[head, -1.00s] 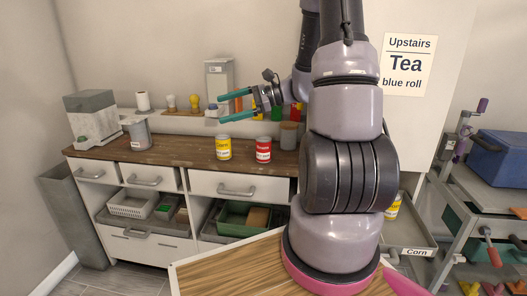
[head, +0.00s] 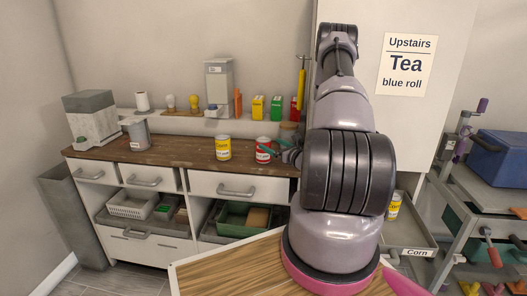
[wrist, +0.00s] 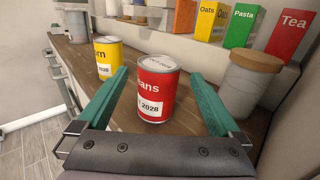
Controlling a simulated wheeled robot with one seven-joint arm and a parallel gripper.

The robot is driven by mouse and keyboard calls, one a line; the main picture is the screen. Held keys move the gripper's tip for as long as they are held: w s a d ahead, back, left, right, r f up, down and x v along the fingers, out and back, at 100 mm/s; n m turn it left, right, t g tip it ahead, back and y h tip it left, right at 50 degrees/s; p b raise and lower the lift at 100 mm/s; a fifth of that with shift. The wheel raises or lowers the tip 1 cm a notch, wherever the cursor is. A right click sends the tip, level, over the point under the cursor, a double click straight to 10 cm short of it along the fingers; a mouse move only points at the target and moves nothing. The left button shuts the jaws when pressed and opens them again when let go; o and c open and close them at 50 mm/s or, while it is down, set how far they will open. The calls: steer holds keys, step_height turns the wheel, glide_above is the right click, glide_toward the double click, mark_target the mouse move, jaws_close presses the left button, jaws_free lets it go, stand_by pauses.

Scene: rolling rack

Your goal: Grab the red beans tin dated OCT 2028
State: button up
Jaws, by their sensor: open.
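The red beans tin (wrist: 158,88) stands upright on the wooden counter, between the two teal fingers of my gripper (wrist: 165,100) in the wrist view. Its white label shows "2028"; the month is mostly hidden or too small to read. The fingers are spread, with a gap on each side of the tin. In the head view the red tin (head: 263,149) is partly covered by my gripper (head: 268,150). A yellow corn tin (wrist: 108,57) stands to the left of the red tin, also with a label ending in "2028"; it shows in the head view too (head: 223,147).
A lidded jar (wrist: 249,85) stands close to the right of my gripper. Oats, pasta and tea boxes (wrist: 242,25) line the shelf behind. A rack with a corn tray (head: 408,240) stands at the right.

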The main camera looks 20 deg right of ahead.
mark_target(263, 139)
steer(key=shift+x, duration=3.15)
steer(key=shift+r, duration=0.1)
jaws_close()
